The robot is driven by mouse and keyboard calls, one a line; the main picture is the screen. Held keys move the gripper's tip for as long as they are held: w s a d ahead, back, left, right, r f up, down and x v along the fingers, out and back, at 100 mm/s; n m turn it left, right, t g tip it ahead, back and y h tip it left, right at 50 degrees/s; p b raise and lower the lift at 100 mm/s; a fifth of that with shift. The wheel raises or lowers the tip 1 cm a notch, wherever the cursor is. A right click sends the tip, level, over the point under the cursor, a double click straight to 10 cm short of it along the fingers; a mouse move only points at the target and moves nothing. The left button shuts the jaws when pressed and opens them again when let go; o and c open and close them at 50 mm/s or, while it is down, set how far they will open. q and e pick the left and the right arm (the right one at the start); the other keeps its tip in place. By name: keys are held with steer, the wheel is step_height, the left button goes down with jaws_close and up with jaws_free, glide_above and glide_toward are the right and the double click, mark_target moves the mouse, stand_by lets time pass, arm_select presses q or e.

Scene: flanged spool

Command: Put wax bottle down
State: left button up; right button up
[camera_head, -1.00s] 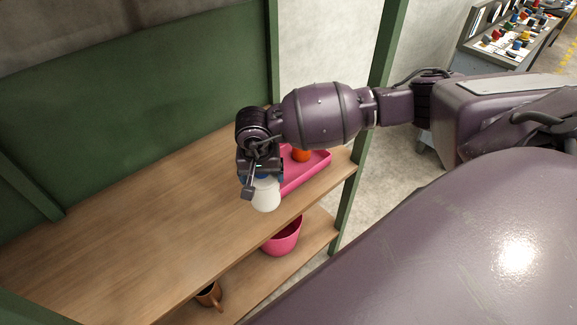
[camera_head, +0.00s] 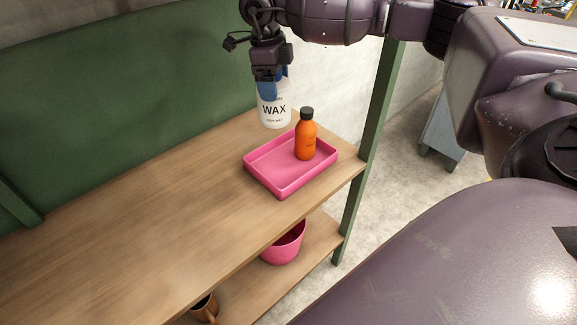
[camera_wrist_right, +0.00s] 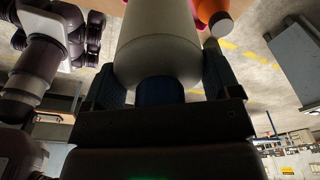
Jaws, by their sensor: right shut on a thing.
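The wax bottle (camera_head: 275,110) is white with "WAX" printed on it. It hangs upright, held near its top by my right gripper (camera_head: 268,88). Its base appears level with the back edge of a pink tray (camera_head: 262,180); I cannot tell whether it is clear of the shelf. In the right wrist view the bottle (camera_wrist_right: 158,45) shows its pale body and dark blue cap (camera_wrist_right: 160,91) between the two fingers of my right gripper (camera_wrist_right: 160,78). My left gripper is not in view.
An orange bottle (camera_head: 306,138) with a black cap stands in the tray's right part; the tray's left part is empty. The wooden shelf (camera_head: 150,220) is clear to the left. A green post (camera_head: 377,130) rises at right. A pink bucket (camera_head: 284,246) and brown mug (camera_head: 204,308) sit below.

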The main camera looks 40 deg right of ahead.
steer(key=shift+w+d+r+m, duration=0.15)
steer(key=shift+r+m, duration=0.1)
steer(key=shift+m, duration=0.35)
step_height(320, 180, down, 20)
steer(key=b, duration=0.2)
steer(key=shift+r, duration=0.25)
steer(key=shift+f, duration=0.1)
steer(key=o, duration=1.6)
